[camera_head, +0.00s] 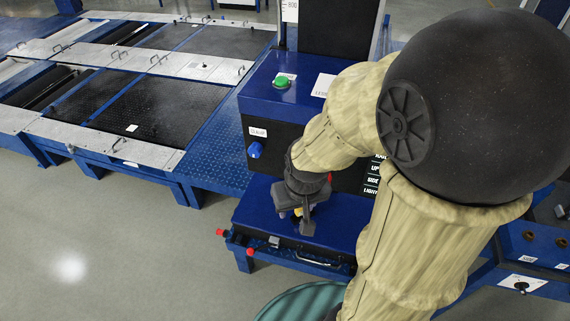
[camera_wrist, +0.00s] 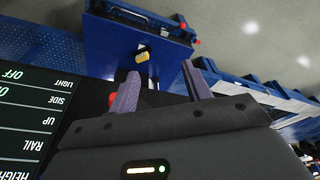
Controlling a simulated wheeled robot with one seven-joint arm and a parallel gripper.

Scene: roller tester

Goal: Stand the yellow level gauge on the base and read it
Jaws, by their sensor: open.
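The yellow level gauge (camera_wrist: 142,56) shows in the wrist view as a small yellow block on a blue surface, beyond my fingertips. In the head view only a small yellow patch (camera_head: 298,212) shows, mostly hidden by my gripper (camera_head: 295,219). My gripper is open and points down over the blue base (camera_head: 258,212). In the wrist view its two purple fingers (camera_wrist: 160,70) are spread, with nothing between them. The gauge lies ahead of the left finger's tip; I cannot tell whether it stands or lies.
Behind the base is a box with a green button (camera_head: 282,81) and a blue knob (camera_head: 255,150). A black display (camera_wrist: 35,120) reads HEIGHT, RAIL, UP, SIDE and LIGHT, with OFF at LIGHT. Red knobs (camera_head: 220,233) jut from the base's front left. The roller bed (camera_head: 130,100) lies left.

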